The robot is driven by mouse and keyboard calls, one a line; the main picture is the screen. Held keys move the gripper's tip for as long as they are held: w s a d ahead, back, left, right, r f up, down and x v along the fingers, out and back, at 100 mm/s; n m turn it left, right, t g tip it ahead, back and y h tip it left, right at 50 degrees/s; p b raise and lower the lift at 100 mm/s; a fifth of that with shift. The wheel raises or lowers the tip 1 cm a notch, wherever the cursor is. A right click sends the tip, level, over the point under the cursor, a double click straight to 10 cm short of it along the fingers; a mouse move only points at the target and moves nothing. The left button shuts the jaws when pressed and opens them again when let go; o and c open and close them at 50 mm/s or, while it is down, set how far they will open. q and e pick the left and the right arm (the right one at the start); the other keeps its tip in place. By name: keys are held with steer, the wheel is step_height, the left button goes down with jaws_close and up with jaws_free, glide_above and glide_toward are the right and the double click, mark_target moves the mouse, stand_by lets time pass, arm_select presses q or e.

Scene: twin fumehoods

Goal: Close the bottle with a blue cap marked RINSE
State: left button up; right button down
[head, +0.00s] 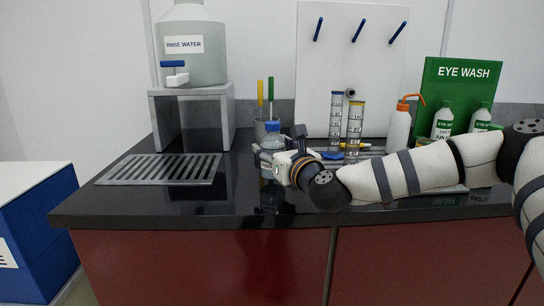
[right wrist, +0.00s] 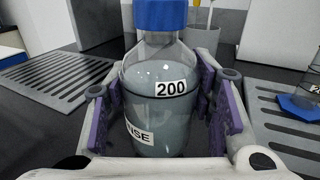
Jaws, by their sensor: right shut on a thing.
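A clear bottle (right wrist: 165,115) with pale liquid, a "200" mark and a partly visible label ending "NSE" stands upright in the right wrist view. Its blue cap (right wrist: 160,14) sits on the neck, cut off by the top edge; I cannot tell how tight it is. In the head view the bottle (head: 272,141) stands near the counter's middle with the blue cap (head: 272,127) on top. My right gripper (right wrist: 160,105) is shut on the bottle's body, purple pads on both sides. In the head view this gripper (head: 271,160) partly hides the bottle. My left gripper is not in view.
A slotted metal grate (head: 160,169) lies left on the dark counter (head: 190,205). A rinse water carboy (head: 190,58) stands on a metal stand (head: 220,110). A beaker with brushes (head: 260,112) is behind the bottle. Measuring cylinders (head: 336,120) and an eye wash station (head: 461,72) are to the right.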

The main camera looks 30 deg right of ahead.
steer(key=shift+f, duration=0.8)
steer(key=shift+a, duration=0.1)
steer(key=shift+f, duration=0.2)
steer(key=c, duration=0.7)
jaws_free()
